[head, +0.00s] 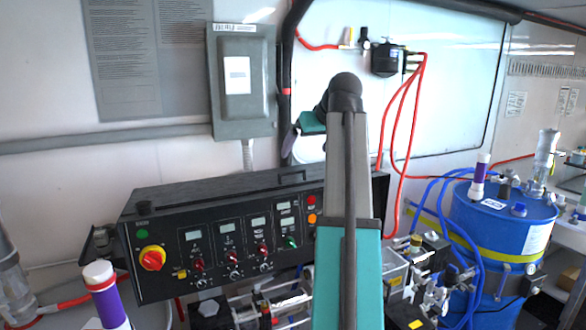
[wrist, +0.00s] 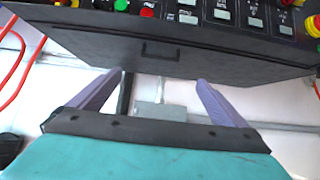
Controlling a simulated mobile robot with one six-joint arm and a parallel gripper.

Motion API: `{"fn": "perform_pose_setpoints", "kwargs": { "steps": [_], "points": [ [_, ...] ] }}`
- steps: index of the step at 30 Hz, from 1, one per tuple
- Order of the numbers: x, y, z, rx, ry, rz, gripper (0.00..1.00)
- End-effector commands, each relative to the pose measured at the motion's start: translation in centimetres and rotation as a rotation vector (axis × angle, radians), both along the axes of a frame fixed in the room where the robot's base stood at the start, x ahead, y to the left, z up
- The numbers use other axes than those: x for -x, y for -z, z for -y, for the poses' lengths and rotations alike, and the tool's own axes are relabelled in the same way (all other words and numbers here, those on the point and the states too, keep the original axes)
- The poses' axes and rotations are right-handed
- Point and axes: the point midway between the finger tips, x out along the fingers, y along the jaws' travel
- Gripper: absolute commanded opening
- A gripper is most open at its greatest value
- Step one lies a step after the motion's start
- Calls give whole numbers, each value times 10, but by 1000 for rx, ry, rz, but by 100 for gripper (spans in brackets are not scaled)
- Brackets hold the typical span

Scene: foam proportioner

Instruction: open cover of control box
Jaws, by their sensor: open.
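The control box (head: 205,245) is a black console with displays, knobs and buttons on its sloped front. In the wrist view the picture is inverted; the cover (wrist: 215,60) and handle (wrist: 161,51) lie just beyond my fingertips. My gripper (wrist: 161,77) is open and empty, its two purple fingers apart on either side of the handle's line, not visibly touching it. In the head view my arm partly hides the gripper and the console's right part.
A grey wall box (head: 241,82) with conduit hangs behind the console. A blue drum (head: 500,240) with hoses stands at the right. Red hoses (head: 400,120) hang from a black wall regulator (head: 386,60). A purple-and-white cylinder (head: 105,295) stands front left. The space above the cover's left part is clear.

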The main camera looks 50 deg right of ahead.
Motion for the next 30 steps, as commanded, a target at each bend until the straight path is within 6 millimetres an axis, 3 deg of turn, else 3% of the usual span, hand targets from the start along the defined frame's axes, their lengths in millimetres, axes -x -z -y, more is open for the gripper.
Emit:
{"fn": "perform_pose_setpoints", "kwargs": {
  "steps": [30],
  "points": [
    [-69, 72, 26, -1, -2, -2, 97]
  ]
}}
